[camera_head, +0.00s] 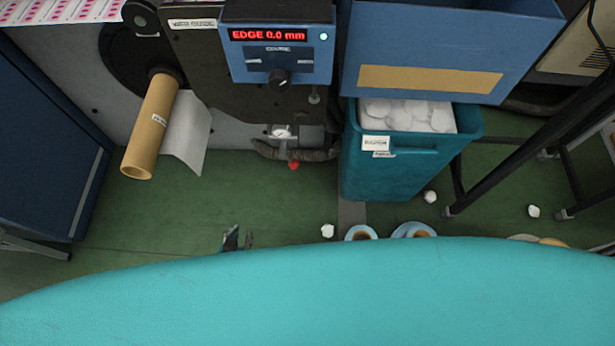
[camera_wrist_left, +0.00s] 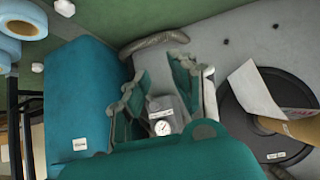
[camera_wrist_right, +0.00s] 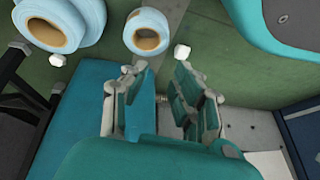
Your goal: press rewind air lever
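A small red-tipped part (camera_head: 293,165), which looks like the air lever, hangs below a round gauge (camera_head: 281,131) under the control box. The gauge also shows in the left wrist view (camera_wrist_left: 163,127), between the fingers but beyond them; the red tip cannot be made out there. My left gripper (camera_head: 238,238) is open and empty, lower left of the lever and apart from it; my own body hides most of it. In the right wrist view my right gripper (camera_wrist_right: 160,80) is open and empty. It is out of the head view.
A teal bin (camera_head: 390,175) of white waste stands right of the lever, below a blue panel (camera_head: 450,45). A cardboard core (camera_head: 150,130) sticks out at the left. A grey hose (camera_head: 320,154) runs behind the lever. Rolls (camera_head: 361,232) and scraps lie on the green floor.

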